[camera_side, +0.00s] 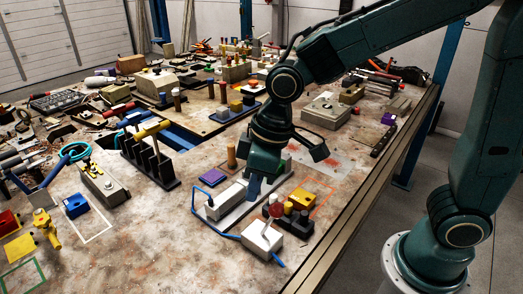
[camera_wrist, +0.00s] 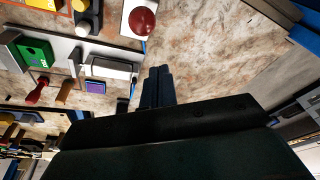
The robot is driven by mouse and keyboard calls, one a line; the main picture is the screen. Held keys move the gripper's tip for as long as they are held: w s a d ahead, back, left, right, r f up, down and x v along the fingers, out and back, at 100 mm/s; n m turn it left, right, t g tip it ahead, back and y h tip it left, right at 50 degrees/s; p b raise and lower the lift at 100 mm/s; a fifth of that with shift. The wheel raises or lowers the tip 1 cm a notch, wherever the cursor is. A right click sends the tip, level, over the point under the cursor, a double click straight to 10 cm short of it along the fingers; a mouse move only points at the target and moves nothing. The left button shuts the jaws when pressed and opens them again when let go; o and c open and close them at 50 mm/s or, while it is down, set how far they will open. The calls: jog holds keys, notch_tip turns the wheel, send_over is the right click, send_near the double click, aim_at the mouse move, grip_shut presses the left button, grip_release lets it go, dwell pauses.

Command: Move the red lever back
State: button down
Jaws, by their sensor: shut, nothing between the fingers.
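The red lever is a round red knob (camera_side: 277,210) on a thin rod rising from a white box (camera_side: 262,240) near the table's front edge. In the wrist view the red knob (camera_wrist: 143,21) shows at the top centre, seen from above, on its white box (camera_wrist: 128,32). My gripper (camera_side: 254,190) is pointed down, a little up and left of the knob in the side view, apart from it. In the wrist view its blue fingers (camera_wrist: 158,88) are together and empty, below the knob in the picture.
A grey plate with a white block (camera_side: 226,202) lies beside my gripper. A purple block (camera_side: 213,177) and a brown peg (camera_side: 231,156) are close by. Bare table lies toward the front left.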

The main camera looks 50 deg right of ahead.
jog(key=shift+s+d+r, duration=0.15)
jog(key=shift+s+r, duration=0.3)
jog(key=shift+r, duration=0.35)
jog(key=shift+s+d+r, duration=0.2)
jog(key=shift+s+r, duration=0.3)
jog(key=shift+r, duration=0.35)
jog(key=shift+s+d+r, duration=0.15)
jog(key=shift+s+r, duration=0.3)
jog(key=shift+r, duration=0.35)
jog(key=s+d+r+m+t+h, duration=0.1)
jog(key=s+d+m, duration=0.2)
jog(key=s+d, duration=0.2)
jog(key=s+d+r+m+t+h, duration=0.1)
jog(key=s+d+r+m+t, duration=0.1)
jog(key=s+d, duration=0.4)
jog(key=d+m, duration=0.1)
jog(key=d, duration=0.2)
jog(key=shift+d+r+t, duration=0.15)
jog(key=shift+d+t, duration=0.15)
